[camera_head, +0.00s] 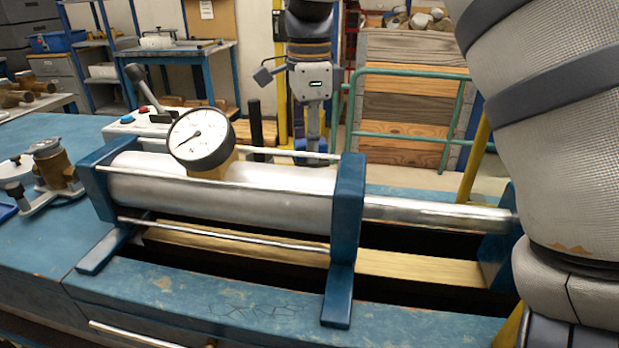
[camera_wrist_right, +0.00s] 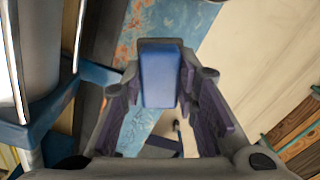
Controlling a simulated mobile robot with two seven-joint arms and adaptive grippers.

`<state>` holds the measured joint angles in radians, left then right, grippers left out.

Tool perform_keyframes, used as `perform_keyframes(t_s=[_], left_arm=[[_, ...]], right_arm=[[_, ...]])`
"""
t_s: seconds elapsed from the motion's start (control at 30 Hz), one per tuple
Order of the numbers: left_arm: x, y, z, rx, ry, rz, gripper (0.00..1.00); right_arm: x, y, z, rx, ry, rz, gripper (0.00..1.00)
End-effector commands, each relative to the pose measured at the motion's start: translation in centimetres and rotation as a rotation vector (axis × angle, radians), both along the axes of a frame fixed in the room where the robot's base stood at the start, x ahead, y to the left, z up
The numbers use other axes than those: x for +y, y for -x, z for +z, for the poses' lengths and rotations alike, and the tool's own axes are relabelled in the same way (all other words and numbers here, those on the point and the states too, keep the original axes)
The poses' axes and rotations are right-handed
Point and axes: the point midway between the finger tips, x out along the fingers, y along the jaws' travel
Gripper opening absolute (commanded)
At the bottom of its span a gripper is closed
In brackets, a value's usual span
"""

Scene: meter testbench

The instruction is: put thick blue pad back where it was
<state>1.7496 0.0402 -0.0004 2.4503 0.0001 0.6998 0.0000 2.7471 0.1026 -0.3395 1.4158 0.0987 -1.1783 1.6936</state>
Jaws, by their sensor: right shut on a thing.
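A thick blue pad (camera_wrist_right: 158,72) shows in the right wrist view, between the fingers of my right gripper (camera_wrist_right: 161,84). The gripper is shut on it, with dark purple finger linings on both sides. The pad is held above a worn blue surface and a pale floor. In the head view my right arm fills the right side; its gripper and the pad are out of that view. My left gripper is in neither view.
A silver cylinder (camera_head: 270,188) with a dial gauge (camera_head: 200,138) and blue end plates stands on the worn blue bench (camera_head: 230,300). Its rod (camera_head: 435,214) reaches right towards my arm. A brass fitting (camera_head: 52,165) stands at left. The bench front is clear.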

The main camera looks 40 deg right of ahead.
Motion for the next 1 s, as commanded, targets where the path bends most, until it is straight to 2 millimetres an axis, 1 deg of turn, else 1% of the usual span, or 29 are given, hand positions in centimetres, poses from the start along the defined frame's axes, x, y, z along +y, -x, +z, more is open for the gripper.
perform_keyframes(t_s=[0.03, 0.3, 0.4, 0.67, 0.7, 0.77, 0.8, 1.0], left_arm=[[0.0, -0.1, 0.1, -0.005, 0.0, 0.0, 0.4], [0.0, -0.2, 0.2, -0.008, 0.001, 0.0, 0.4], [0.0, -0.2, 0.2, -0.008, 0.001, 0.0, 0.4], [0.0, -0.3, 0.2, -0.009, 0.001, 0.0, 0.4], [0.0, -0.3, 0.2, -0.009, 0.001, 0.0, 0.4], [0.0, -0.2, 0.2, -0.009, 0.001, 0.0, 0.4], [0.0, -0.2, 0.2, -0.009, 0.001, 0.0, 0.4], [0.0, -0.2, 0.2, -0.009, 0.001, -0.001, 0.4]], right_arm=[[0.0, 0.1, -0.9, -0.001, 0.0, -0.001, 0.02], [0.0, 0.0, -5.7, -0.002, -0.001, 0.0, 0.02], [0.0, 0.0, -6.3, -0.004, 0.0, 0.001, 0.02], [0.0, 0.0, -6.4, -0.003, 0.001, 0.0, 0.02], [0.0, 0.0, -6.5, -0.004, 0.0, 0.0, 0.3], [0.0, 0.0, -6.5, -0.004, 0.0, 0.0, 0.44], [0.0, 0.0, -6.5, -0.004, 0.0, 0.0, 0.48], [0.0, 0.0, -6.5, -0.004, 0.0, 0.0, 0.48]])
